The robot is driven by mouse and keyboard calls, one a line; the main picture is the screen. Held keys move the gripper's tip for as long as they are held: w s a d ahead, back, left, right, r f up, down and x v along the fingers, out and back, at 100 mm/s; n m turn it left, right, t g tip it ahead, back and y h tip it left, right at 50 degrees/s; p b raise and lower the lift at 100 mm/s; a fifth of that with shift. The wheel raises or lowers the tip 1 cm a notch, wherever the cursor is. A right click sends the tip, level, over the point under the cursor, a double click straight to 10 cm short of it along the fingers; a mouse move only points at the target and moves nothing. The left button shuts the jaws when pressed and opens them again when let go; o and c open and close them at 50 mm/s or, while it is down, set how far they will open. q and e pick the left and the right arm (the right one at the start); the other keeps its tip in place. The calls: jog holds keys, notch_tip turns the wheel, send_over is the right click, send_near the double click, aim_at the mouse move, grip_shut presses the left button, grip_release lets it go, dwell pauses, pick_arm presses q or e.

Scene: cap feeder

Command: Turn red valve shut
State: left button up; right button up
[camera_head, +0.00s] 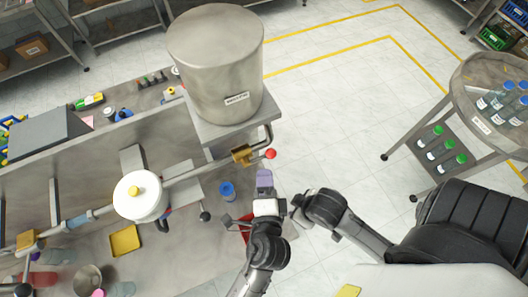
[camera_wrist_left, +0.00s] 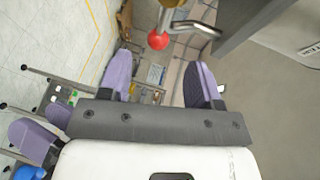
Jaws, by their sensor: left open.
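The red valve's ball knob (camera_head: 271,154) is on a short lever at the brass valve body (camera_head: 241,155), on the pipe below the large steel tank (camera_head: 215,70). My left gripper (camera_head: 264,176) is just below the knob in the head view, with its purple fingers pointing up toward it. In the left wrist view the fingers (camera_wrist_left: 160,80) are spread and empty. The red knob (camera_wrist_left: 158,41) shows beyond the fingertips, apart from them. My right gripper is mostly hidden in the head view; purple finger parts (camera_wrist_left: 32,140) show at lower left in the wrist view.
A blue cup (camera_head: 227,190) stands close left of my left gripper. A round table (camera_head: 477,118) with bottles stands right. Floor between is clear.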

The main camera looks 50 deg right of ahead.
aim_at(263, 156)
pick_arm(q)
jog(key=p+x, duration=0.1)
jog(key=x, duration=0.7)
jog(key=shift+w+d+f, duration=0.1)
jog(key=shift+w+d, duration=0.05)
jog(key=shift+c, duration=0.5)
grip_shut()
jog(key=shift+r+n+h+b, duration=0.2)
jog(key=shift+n+h+b, duration=0.2)
jog(key=shift+n+b, duration=0.6)
jog(key=shift+r+n+t+h+b, duration=0.3)
jog(key=shift+r+n+b, duration=0.15)
jog(key=shift+n, duration=0.25)
jog(key=shift+r, duration=0.3)
